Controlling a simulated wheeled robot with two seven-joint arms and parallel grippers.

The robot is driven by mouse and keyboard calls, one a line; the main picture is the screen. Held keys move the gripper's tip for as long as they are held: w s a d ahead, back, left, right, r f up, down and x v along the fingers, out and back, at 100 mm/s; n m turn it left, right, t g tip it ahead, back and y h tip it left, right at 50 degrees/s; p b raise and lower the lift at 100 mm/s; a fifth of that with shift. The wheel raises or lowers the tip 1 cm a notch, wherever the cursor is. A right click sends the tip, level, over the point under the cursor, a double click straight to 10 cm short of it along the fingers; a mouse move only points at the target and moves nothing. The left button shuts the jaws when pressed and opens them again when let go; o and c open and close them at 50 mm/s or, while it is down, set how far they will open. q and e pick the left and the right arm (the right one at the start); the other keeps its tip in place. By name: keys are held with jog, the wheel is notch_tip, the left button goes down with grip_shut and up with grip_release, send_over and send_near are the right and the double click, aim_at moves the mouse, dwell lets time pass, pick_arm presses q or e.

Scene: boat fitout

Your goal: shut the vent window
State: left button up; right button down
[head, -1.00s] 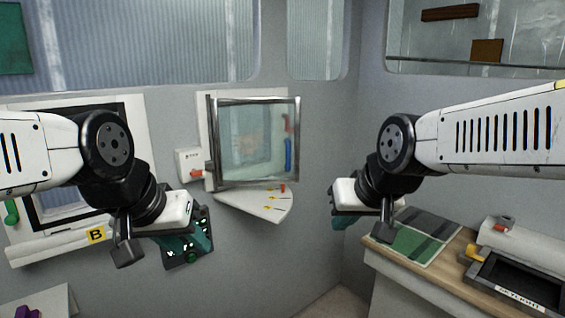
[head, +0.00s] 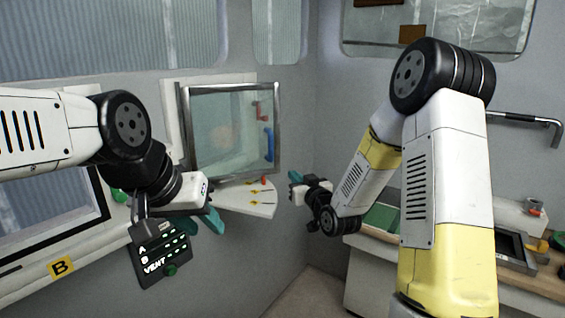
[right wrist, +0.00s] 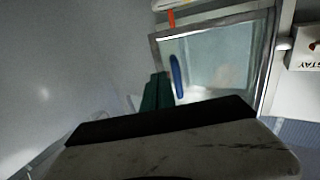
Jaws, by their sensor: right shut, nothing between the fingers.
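The vent window (head: 225,135) is a metal-framed glass pane, standing swung out from its pale wall frame (head: 170,112). A blue handle (head: 268,145) and a red piece (head: 260,112) show near its right side. In the right wrist view the pane (right wrist: 215,65) is at upper right, with the blue handle (right wrist: 177,77) near the fingertips. My right gripper (head: 294,177) is shut and empty, right of the pane's lower right corner; contact is not visible. My left gripper (head: 203,224) looks open and empty, below the pane's left side.
A quarter-round shelf (head: 245,203) with yellow marks is under the pane. A box marked STAY (right wrist: 305,48) sits beside the pane. A counter (head: 370,265) stands at right.

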aim_at(276, 158)
jog(key=x, duration=1.3)
jog(key=shift+w+a+r, duration=0.1)
jog(key=shift+w+a, duration=0.1)
jog(key=shift+w, duration=0.1)
jog(key=shift+w, duration=0.1)
